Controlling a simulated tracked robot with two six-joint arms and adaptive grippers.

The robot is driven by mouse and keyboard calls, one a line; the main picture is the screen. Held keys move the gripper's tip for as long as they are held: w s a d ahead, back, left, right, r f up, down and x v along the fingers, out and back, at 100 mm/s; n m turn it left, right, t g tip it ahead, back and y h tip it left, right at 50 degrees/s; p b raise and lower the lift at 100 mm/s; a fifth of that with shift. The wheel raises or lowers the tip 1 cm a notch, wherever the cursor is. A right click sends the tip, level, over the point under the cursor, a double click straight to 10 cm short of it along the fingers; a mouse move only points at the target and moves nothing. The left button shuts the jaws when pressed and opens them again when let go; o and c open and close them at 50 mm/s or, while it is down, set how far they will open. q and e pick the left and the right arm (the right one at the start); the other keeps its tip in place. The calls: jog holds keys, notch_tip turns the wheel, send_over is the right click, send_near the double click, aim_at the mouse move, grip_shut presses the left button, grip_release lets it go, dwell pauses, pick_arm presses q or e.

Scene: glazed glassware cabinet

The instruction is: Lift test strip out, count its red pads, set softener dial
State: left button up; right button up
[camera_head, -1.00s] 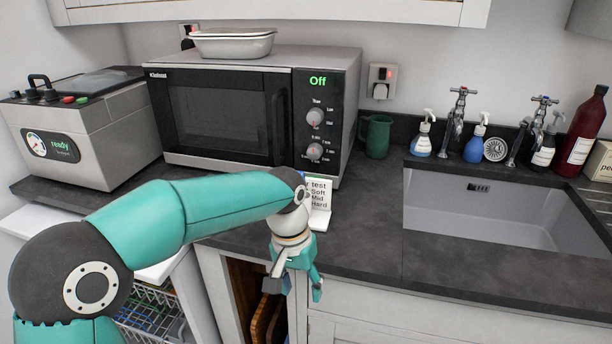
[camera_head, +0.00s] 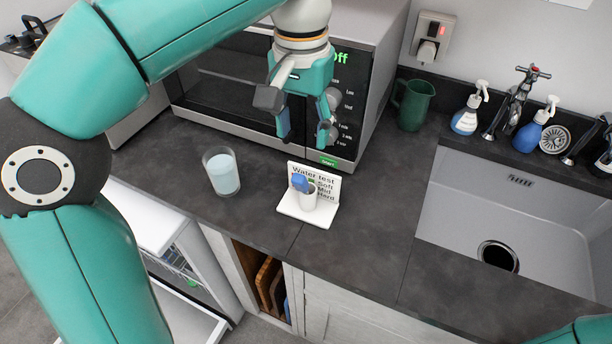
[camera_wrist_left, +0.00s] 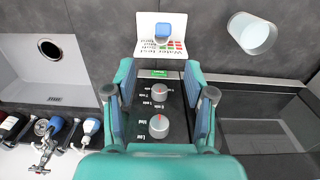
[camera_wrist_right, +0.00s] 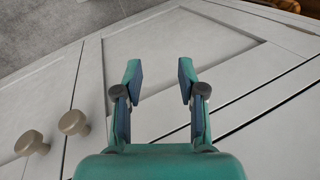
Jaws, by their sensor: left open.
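A white stand with a card (camera_head: 327,187) reading "Water test", Soft, Mid, Hard is on the dark counter. A blue-topped piece (camera_head: 300,183), possibly the test strip's grip, stands upright in a small white holder before the card. In the left wrist view the blue top (camera_wrist_left: 163,30) shows beside small red and green marks on the card, too small to count. No strip pads are visible. My left gripper (camera_head: 304,131) is open and empty above the counter, beyond the stand and before the microwave. My right gripper (camera_wrist_right: 159,72) is open and empty before pale cabinet doors. I cannot identify a softener dial.
A glass of cloudy liquid (camera_head: 222,173) stands left of the stand. The microwave (camera_head: 225,100) is behind, with a green jug (camera_head: 413,105) to its right. The sink (camera_head: 470,205) lies at the right. Counter between stand and sink is clear.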

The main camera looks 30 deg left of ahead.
aim_at(302, 176)
pick_arm(q)
notch_tip(302, 176, down, 8)
jog(key=shift+s+f+b, duration=0.1)
jog(key=shift+f+b, duration=0.05)
jog(key=shift+b, duration=0.45)
jog(key=shift+a+f, duration=0.2)
jog(key=shift+f, duration=2.8)
jog(key=c, duration=1)
jog(key=shift+r, duration=0.1)
notch_tip(302, 176, up, 20)
jog(key=p, duration=0.3)
jog(key=shift+p, duration=0.35)
